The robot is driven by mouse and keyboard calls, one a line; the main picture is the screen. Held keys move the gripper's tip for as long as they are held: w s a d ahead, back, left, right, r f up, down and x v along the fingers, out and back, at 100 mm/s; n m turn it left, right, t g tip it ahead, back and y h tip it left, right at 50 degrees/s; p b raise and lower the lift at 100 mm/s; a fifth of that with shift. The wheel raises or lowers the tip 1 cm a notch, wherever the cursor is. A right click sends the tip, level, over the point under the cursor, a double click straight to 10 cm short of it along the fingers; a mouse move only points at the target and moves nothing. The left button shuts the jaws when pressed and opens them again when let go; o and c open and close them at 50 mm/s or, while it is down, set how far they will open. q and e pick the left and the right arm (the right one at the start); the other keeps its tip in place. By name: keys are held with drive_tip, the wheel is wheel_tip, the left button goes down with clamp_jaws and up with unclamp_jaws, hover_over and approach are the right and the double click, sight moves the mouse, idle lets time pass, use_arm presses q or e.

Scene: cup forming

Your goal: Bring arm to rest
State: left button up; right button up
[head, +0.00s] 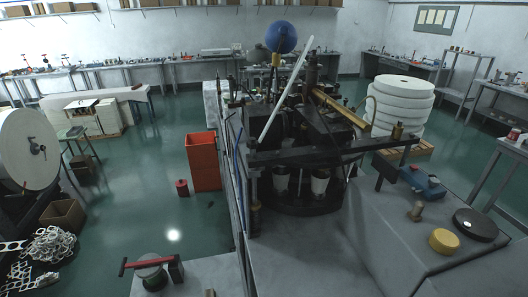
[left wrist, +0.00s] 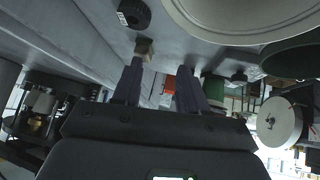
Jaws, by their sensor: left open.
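My left gripper (left wrist: 160,66) shows in the left wrist view, with its two dark fingers spread apart and nothing held between them. A small tan block or peg (left wrist: 143,47) appears just beyond the tip of the left-hand finger; I cannot tell whether they touch. Neither of my arms can be made out in the head view, and my right gripper is in neither view. The dark cup-forming machine (head: 318,140) stands in the middle of the head view, with white cups (head: 319,183) low in it.
An orange bin (head: 203,163) stands left of the machine. Green floor (head: 140,180) lies open there.

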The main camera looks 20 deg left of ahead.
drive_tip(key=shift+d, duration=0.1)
use_arm(q)
drive_tip(key=s+d+r+m+g+h+p, duration=0.2)
drive_tip(key=s+d+r+m+g, duration=0.2)
drive_tip(key=s+d+m, duration=0.5)
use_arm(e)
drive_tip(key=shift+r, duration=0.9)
use_arm(q)
wheel_tip(320, 180, up, 18)
drive_tip(key=s+d+n+p, duration=0.1)
drive_tip(key=s+n+p, duration=0.1)
drive_tip(key=p, duration=1.6)
drive_tip(key=shift+n, duration=0.3)
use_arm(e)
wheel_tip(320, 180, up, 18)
use_arm(q)
drive_tip(key=shift+r, duration=0.1)
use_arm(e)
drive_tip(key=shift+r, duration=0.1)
